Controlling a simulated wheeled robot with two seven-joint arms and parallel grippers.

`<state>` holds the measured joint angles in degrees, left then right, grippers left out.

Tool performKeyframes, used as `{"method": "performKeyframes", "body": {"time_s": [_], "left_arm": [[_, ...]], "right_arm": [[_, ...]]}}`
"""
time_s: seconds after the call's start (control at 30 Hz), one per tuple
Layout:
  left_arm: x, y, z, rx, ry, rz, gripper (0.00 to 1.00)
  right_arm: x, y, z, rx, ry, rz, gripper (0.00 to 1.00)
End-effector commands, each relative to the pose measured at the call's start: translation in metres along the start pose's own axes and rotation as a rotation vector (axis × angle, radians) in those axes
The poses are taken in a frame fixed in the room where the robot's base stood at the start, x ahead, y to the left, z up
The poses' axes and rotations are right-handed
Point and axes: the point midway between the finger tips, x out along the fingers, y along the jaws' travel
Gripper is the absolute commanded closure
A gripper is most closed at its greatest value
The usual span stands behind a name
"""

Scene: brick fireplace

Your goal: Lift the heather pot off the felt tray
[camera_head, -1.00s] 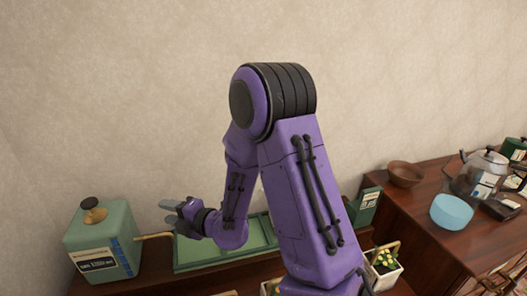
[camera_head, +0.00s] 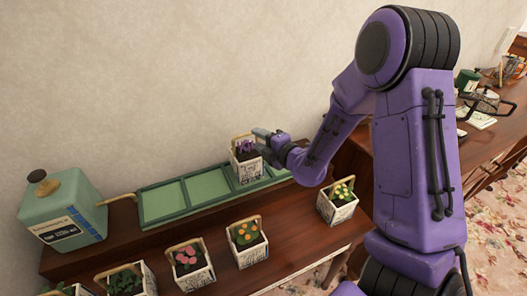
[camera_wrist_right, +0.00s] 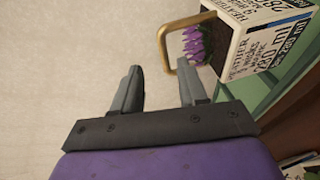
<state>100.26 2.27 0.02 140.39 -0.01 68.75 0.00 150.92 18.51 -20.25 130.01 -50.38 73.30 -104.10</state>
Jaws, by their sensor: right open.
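The heather pot (camera_head: 247,168) is a white printed box with purple flowers and a wooden hoop handle. It stands upright toward the right end of the green felt tray (camera_head: 161,203). My right gripper (camera_head: 263,141) is beside the pot's upper right, partly overlapping it in the head view. In the right wrist view the gripper (camera_wrist_right: 160,82) is open and empty. There the pot (camera_wrist_right: 250,42) lies to the right of the fingers, its handle (camera_wrist_right: 165,48) just beyond the right finger. I cannot tell whether they touch. My left gripper is not in view.
A green canister (camera_head: 62,213) stands left of the tray. Several other flower pots line the lower shelf in front, including pink (camera_head: 188,264), orange (camera_head: 247,240) and yellow (camera_head: 338,201) ones. The tray compartments left of the heather pot are empty. A wall rises behind.

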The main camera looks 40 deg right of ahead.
Motion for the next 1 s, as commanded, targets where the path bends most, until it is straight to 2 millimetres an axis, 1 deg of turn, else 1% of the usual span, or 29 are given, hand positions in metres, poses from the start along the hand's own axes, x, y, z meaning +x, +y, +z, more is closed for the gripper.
{"method": "performKeyframes", "body": {"time_s": [0.03,0.1,0.27,0.4,0.5,0.6,0.77,0.8,0.87,0.9,0.93,1.0], "left_arm": [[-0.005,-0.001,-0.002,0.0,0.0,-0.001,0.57],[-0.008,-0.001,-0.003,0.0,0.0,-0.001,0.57],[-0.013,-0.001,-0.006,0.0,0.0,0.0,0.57],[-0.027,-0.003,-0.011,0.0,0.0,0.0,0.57],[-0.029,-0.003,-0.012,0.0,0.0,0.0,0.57],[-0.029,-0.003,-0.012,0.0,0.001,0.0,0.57],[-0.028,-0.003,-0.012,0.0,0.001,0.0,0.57],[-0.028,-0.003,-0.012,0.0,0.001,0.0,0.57],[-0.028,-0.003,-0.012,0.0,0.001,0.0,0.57],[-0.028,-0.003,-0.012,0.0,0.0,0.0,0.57],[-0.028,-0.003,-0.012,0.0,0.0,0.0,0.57],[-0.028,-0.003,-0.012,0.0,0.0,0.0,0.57]], "right_arm": [[0.01,0.002,0.0,0.003,-0.001,0.0,0.58],[0.022,0.002,0.001,0.0,-0.001,0.0,0.58],[0.039,0.001,0.002,0.003,-0.006,-0.001,0.58],[0.063,-0.001,0.001,0.005,-0.008,-0.001,0.58],[0.079,-0.003,0.001,0.001,-0.006,0.0,0.58],[0.086,-0.004,0.001,0.002,-0.007,0.001,0.58],[0.086,-0.005,0.0,0.001,-0.006,0.001,0.58],[0.086,-0.004,0.0,0.001,-0.006,0.001,0.64],[0.086,-0.004,0.0,0.001,-0.006,0.001,0.84],[0.086,-0.004,0.0,0.001,-0.006,0.001,0.97],[0.086,-0.004,0.0,0.001,-0.006,0.001,1.0],[0.086,-0.004,0.0,0.001,-0.006,0.001,1.0]]}}
